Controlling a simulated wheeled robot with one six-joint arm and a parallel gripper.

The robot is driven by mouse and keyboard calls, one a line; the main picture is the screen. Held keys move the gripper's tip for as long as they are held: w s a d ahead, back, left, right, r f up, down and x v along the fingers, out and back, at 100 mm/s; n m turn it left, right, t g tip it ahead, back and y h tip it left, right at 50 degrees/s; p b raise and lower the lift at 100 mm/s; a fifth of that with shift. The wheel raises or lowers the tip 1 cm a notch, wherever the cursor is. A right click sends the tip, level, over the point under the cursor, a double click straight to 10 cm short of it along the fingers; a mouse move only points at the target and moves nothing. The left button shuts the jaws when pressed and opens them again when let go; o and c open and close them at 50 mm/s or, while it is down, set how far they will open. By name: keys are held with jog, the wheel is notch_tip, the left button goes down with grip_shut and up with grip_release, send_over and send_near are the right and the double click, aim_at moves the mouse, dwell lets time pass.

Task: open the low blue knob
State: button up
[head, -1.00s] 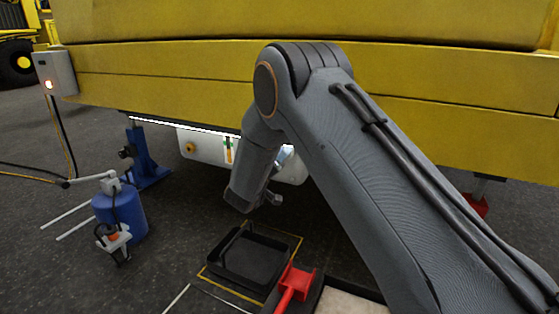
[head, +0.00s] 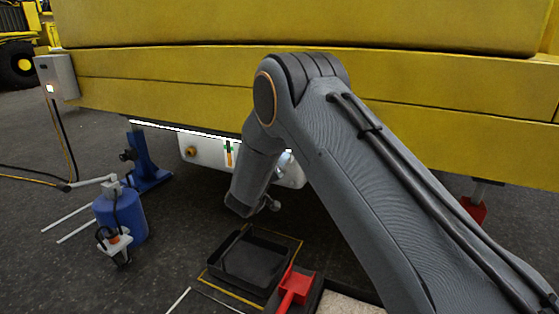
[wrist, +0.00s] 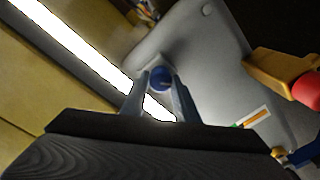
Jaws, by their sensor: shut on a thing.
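The low blue knob (wrist: 160,78) is round and sits on the underside of a pale grey tank (wrist: 205,60) in the wrist view. My gripper (wrist: 157,88) is shut on it, with one finger on each side. In the head view the same white tank (head: 206,150) hangs under the yellow beam. There my arm hides the knob and the fingers, so I cannot tell how far the knob is turned.
A red-ended yellow fitting (wrist: 300,86) juts out right of the knob. A bright light strip (wrist: 68,40) runs along the yellow beam (head: 180,80). Below are a black tray (head: 250,260) and a red tool (head: 295,287). A blue canister (head: 122,217) and blue stand (head: 146,160) are left.

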jog(key=m+p, duration=0.4)
jog(key=m, duration=1.3)
jog(key=m+h+p, duration=0.1)
jog(key=m+p, duration=0.4)
jog(key=m, duration=1.1)
jog(key=shift+a+f+m+g, duration=0.1)
jog(key=shift+f+m+g, duration=0.05)
jog(key=shift+m+g, duration=0.2)
jog(key=shift+m, duration=0.35)
jog(key=o, duration=1.1)
jog(key=shift+c, duration=0.2)
